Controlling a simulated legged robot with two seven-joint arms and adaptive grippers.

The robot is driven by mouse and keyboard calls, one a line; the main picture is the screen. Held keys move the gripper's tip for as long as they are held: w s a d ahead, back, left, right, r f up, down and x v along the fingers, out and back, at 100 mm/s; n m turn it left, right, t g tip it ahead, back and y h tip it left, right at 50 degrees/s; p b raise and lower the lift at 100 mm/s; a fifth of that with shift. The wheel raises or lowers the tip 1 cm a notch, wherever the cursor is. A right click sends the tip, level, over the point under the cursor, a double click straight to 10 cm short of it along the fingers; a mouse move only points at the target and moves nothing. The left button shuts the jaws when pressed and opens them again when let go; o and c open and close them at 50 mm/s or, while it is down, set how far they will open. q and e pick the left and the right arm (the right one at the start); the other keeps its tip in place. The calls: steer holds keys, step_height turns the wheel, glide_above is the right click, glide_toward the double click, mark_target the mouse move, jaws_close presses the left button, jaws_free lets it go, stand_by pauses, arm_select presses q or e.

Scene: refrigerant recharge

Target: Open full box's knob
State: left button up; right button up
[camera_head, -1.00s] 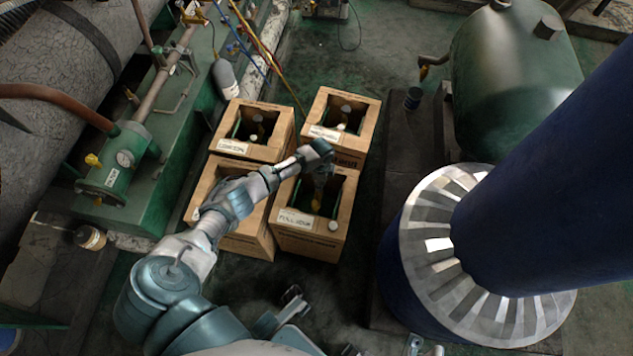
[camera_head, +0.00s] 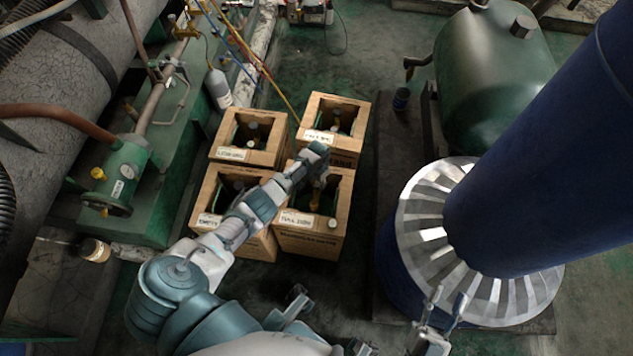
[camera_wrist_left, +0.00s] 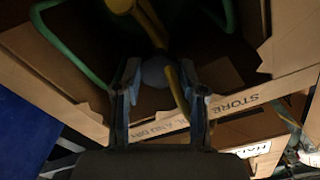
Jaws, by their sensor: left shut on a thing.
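The full box (camera_head: 311,240) is the front right cardboard box of a group, with a handwritten label on its front rim. A cylinder with a yellow knob (camera_head: 316,200) stands inside it. My left gripper (camera_head: 318,183) reaches down into this box's opening from above. In the left wrist view its two fingers (camera_wrist_left: 163,85) are on either side of a yellow part (camera_wrist_left: 178,90) and a pale round part, and it is shut on the knob. The exact contact is dark and partly hidden. My right gripper (camera_head: 449,299) is empty, with its fingers apart, at the lower right.
Other open boxes stand close by: one at front left (camera_head: 262,246), one at back left (camera_head: 268,157), one at back right (camera_head: 347,157). A large blue column with a slatted metal ring (camera_head: 415,225) stands at right. Green machinery (camera_head: 125,165) is at left.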

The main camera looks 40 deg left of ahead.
arm_select(q)
steer(key=n, duration=0.4)
steer(key=shift+w+r+n+p, duration=0.2)
steer(key=shift+n+p, duration=0.1)
steer(key=shift+p, duration=0.05)
steer(key=n, duration=0.2)
steer(key=shift+n, duration=1.8)
arm_select(e)
steer(key=shift+w+f+g, duration=0.3)
steer(key=shift+f+g, duration=0.3)
steer(key=shift+f, duration=0.1)
steer(key=shift+w+f+g, duration=0.3)
steer(key=shift+f+g, duration=0.3)
steer(key=shift+f, duration=0.1)
arm_select(q)
steer(key=shift+a, duration=0.1)
steer(key=o, duration=0.7)
steer(key=shift+o, duration=0.8)
steer(key=shift+f, duration=0.15)
arm_select(e)
steer(key=shift+s, duration=0.15)
